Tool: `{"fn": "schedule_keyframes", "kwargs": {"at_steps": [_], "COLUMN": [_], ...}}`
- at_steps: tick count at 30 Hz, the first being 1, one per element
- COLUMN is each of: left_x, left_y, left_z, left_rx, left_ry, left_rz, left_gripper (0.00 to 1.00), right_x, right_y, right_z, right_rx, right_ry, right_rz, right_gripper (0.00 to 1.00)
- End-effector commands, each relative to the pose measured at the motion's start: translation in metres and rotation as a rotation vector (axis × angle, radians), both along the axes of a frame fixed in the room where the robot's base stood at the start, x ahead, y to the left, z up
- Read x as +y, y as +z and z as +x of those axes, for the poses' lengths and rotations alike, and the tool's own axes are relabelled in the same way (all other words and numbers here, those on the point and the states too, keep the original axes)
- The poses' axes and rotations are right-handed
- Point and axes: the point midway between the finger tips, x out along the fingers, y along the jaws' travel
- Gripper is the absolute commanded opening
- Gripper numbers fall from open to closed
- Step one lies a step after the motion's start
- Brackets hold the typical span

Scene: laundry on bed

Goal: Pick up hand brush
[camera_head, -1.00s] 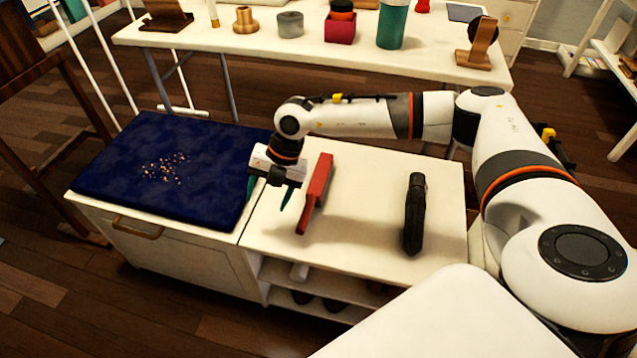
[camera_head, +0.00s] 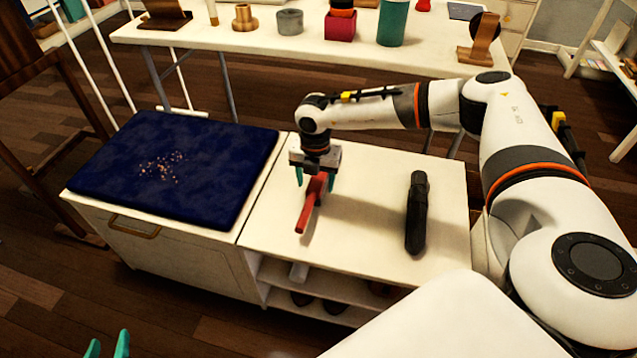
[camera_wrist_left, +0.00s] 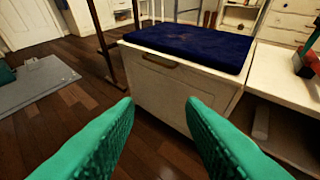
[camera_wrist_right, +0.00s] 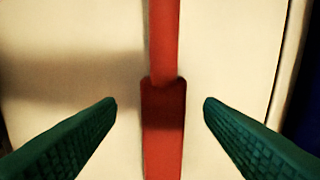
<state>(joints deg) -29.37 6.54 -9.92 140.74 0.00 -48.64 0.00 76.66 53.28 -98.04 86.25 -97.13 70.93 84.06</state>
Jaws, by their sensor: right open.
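The red hand brush (camera_head: 310,205) lies on the white cabinet top, just right of the blue cushion. Its handle points toward the front. My right gripper (camera_head: 314,180) is above the brush's far part, with its teal fingers on either side. In the right wrist view the red brush (camera_wrist_right: 163,120) runs between the open fingers (camera_wrist_right: 160,105), with a gap on both sides. My left gripper (camera_head: 107,345) is at the bottom left edge of the head view. In the left wrist view its fingers (camera_wrist_left: 160,105) are apart and empty, over the floor before the cabinet.
A black handheld object (camera_head: 416,212) lies on the cabinet top (camera_head: 365,190) to the right. The blue cushion (camera_head: 205,155) on the left has crumbs (camera_head: 162,165) on it. A long white table (camera_head: 400,60) with several items stands behind.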

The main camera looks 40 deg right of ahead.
Motion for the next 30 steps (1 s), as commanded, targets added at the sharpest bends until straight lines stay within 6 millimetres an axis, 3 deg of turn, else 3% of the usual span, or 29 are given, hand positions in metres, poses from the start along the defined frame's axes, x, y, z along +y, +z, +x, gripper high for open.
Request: {"fn": "schedule_keyframes", "kwargs": {"at_steps": [12, 23, 24, 30], "left_x": [-0.016, -0.018, -0.018, -0.018], "left_y": [0.054, 0.066, 0.066, 0.066], "left_z": [0.027, 0.028, 0.028, 0.028], "left_rx": [-0.38, -0.443, -0.443, -0.442], "left_ry": [-0.025, -0.029, -0.029, -0.028], "left_rz": [-0.092, -0.108, -0.108, -0.108], "left_gripper": [0.36, 0.36, 0.36, 0.36], "right_x": [0.005, 0.005, 0.005, 0.005], "right_y": [-0.043, -0.048, -0.048, -0.048], "right_z": [-0.001, -0.001, -0.001, -0.001], "right_rx": [0.001, 0.0, -0.001, -0.001], "right_ry": [-0.001, 0.0, 0.0, 0.0], "right_rz": [0.001, 0.001, 0.001, 0.001], "right_gripper": [0.62, 0.62, 0.6, 0.27]}}
